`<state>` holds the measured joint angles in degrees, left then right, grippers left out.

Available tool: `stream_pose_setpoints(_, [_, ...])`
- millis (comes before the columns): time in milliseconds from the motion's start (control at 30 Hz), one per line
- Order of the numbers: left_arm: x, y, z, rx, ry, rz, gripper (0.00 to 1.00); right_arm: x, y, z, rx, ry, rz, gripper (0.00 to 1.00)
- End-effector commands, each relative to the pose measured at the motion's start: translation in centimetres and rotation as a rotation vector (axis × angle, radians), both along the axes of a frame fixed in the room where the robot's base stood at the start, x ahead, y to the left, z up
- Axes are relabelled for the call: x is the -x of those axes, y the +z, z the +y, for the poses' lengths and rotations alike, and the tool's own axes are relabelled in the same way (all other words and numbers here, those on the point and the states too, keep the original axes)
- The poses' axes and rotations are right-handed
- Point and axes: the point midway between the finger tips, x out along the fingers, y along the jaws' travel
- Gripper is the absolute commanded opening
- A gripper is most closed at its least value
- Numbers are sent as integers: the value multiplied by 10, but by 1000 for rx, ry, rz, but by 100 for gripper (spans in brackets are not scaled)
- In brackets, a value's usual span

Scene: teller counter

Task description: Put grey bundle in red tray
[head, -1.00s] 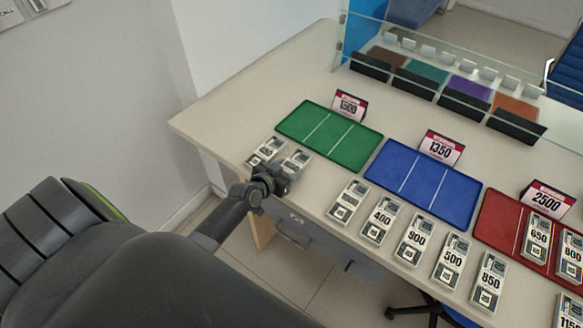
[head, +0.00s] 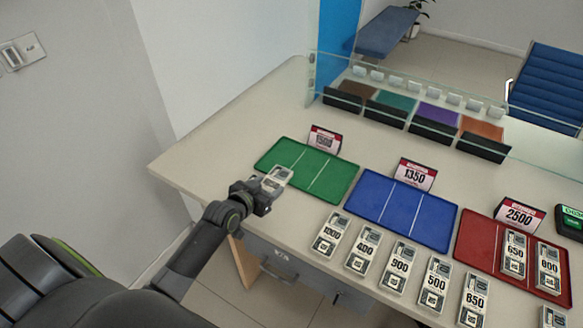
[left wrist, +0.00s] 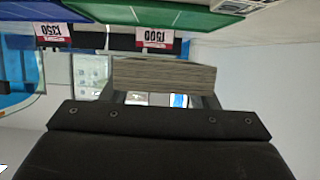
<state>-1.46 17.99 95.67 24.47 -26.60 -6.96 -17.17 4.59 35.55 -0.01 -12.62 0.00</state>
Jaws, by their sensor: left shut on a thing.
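My left gripper (head: 262,196) is shut on a grey bundle (head: 277,178), held at the front left corner of the green tray in the head view. In the left wrist view the bundle shows its striped grey-brown paper edge (left wrist: 165,75) between the fingers. The number on it cannot be read. The red tray (head: 474,245) lies at the right of the counter, far to the right of the gripper. Bundles marked 650 (head: 514,254) and 800 (head: 548,265) lie in it. My right gripper is not in view.
The green tray (head: 335,178) and blue tray (head: 430,222) lie between the gripper and the red tray. Several bundles stand in a row along the front edge, such as 400 (head: 363,250). Price signs, such as 2500 (head: 520,215), stand behind the trays. A glass screen (head: 440,98) runs behind.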

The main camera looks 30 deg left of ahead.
Motion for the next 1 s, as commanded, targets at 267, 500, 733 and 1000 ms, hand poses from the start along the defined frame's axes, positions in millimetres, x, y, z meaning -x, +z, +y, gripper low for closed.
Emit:
stream_pose_setpoints(267, [2, 13, -4, -1, -10, -1, 30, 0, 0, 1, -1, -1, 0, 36])
stream_pose_setpoints(500, [20, 61, -36, 0, -98, -6, 30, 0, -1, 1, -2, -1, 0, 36])
stream_pose_setpoints(733, [61, 120, -79, -1, -231, -6, 30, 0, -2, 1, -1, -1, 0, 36])
stream_pose_setpoints(1000, [115, 168, -117, -2, -372, -2, 30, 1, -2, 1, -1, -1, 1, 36])
